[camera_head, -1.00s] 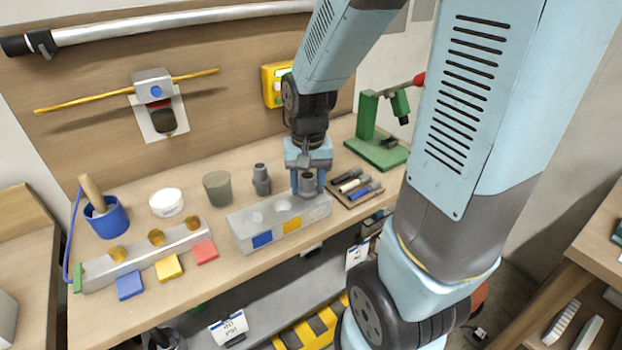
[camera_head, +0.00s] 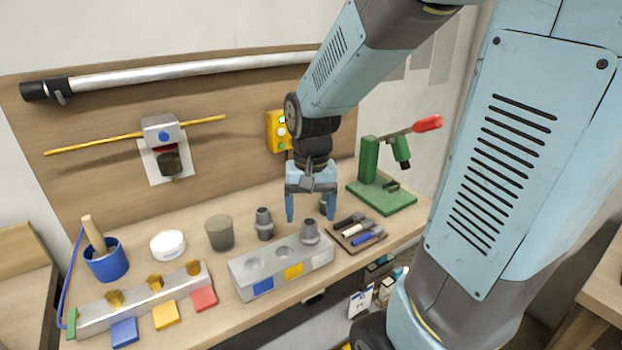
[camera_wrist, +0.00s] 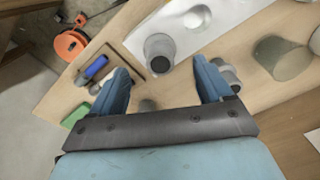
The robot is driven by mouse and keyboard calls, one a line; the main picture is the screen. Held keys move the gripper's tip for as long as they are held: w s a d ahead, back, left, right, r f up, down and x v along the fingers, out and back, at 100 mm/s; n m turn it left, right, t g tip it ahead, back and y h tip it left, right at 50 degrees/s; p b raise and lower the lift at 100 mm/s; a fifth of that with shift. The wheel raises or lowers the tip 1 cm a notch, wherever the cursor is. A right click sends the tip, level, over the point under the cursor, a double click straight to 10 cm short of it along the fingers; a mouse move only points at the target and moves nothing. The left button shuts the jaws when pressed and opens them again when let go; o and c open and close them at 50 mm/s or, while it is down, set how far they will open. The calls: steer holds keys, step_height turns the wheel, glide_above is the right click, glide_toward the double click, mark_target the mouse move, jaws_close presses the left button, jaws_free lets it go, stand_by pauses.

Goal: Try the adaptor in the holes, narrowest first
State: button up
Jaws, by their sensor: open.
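The grey block (camera_head: 240,285) on the bench has holes along its top and blue, yellow and whitish labels on its front. A grey stepped adaptor (camera_head: 310,233) stands upright at its right-hand hole; how deep it sits I cannot tell. It also shows in the wrist view (camera_wrist: 160,50). The other two holes look empty. A second grey adaptor (camera_head: 264,224) stands behind the block. My gripper (camera_head: 311,214) is open and empty, above and behind the adaptor in the block.
A tray (camera_head: 378,241) with several small tools lies right of the block, with a green press (camera_head: 380,196) behind it. A grey-green cup (camera_head: 219,233), a white tub (camera_head: 168,244), a blue pot (camera_head: 107,265) and a bar with brass pieces (camera_head: 90,319) stand to the left.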

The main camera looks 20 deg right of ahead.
step_height(320, 180, up, 8)
steer(key=shift+r, duration=0.25)
stand_by(0.8)
steer(key=s+d+r+n+t, duration=0.2)
steer(key=s+r+t, duration=0.3)
steer(key=s, duration=0.3)
steer(key=shift+d+r+n+t, duration=0.15)
steer(key=shift+d+n+t, duration=0.2)
steer(key=shift+n, duration=0.25)
